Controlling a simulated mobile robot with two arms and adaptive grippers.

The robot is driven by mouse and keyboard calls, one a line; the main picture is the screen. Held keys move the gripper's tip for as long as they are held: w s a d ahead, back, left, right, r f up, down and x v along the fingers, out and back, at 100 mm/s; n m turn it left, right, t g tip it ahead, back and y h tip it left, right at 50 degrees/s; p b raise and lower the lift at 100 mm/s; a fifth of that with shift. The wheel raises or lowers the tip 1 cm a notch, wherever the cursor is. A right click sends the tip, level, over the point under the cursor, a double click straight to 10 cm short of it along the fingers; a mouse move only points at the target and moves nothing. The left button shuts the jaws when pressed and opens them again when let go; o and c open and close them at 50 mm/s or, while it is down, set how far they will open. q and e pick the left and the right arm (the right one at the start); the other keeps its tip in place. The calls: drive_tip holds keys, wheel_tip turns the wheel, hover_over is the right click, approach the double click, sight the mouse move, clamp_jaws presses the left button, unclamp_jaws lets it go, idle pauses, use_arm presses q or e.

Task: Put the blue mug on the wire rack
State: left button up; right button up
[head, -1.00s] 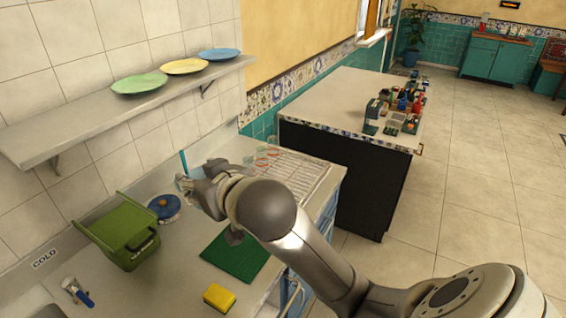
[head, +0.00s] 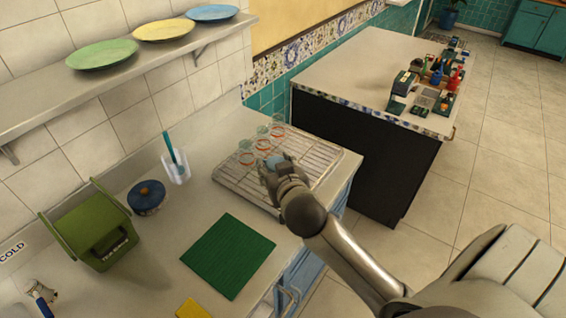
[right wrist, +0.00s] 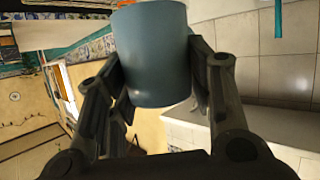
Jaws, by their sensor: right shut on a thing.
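The blue mug (right wrist: 152,55) is between the two fingers of my right gripper (right wrist: 160,88) in the right wrist view, and the fingers are shut on it. In the head view my right gripper (head: 272,168) is over the front part of the wire rack (head: 318,160), and a small bit of the blue mug (head: 273,160) shows at its fingertips. I cannot tell how high the mug is above the rack wires. My left gripper is not in view.
Several clear glasses with red bands (head: 262,144) stand along the rack's back left side. A cup with a blue brush (head: 176,168), a blue pot (head: 147,196), a green caddy (head: 92,228), a green mat (head: 232,255) and a yellow sponge (head: 193,309) are on the counter.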

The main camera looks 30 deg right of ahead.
drive_tip(key=w+d+f+p, duration=0.1)
drive_tip(key=w+d+f, duration=0.3)
drive_tip(key=w+d+f+p, duration=0.1)
drive_tip(key=w+d+f, duration=0.3)
drive_tip(key=shift+w+d+f, duration=0.1)
drive_tip(key=shift+w+d, duration=0.15)
drive_tip(key=shift+d, duration=0.1)
drive_tip(key=shift+w+d+f+p, duration=0.2)
drive_tip(key=shift+d+f, duration=0.05)
drive_tip(key=shift+f, duration=0.15)
drive_tip(key=shift+w+d+f+p, duration=0.15)
drive_tip(key=shift+w+d+f, duration=0.05)
drive_tip(key=shift+f, duration=0.15)
wheel_tip(320, 180, down, 2)
drive_tip(key=shift+a+f+p, duration=0.1)
drive_tip(key=shift+p, duration=0.25)
drive_tip(key=shift+f, duration=0.3)
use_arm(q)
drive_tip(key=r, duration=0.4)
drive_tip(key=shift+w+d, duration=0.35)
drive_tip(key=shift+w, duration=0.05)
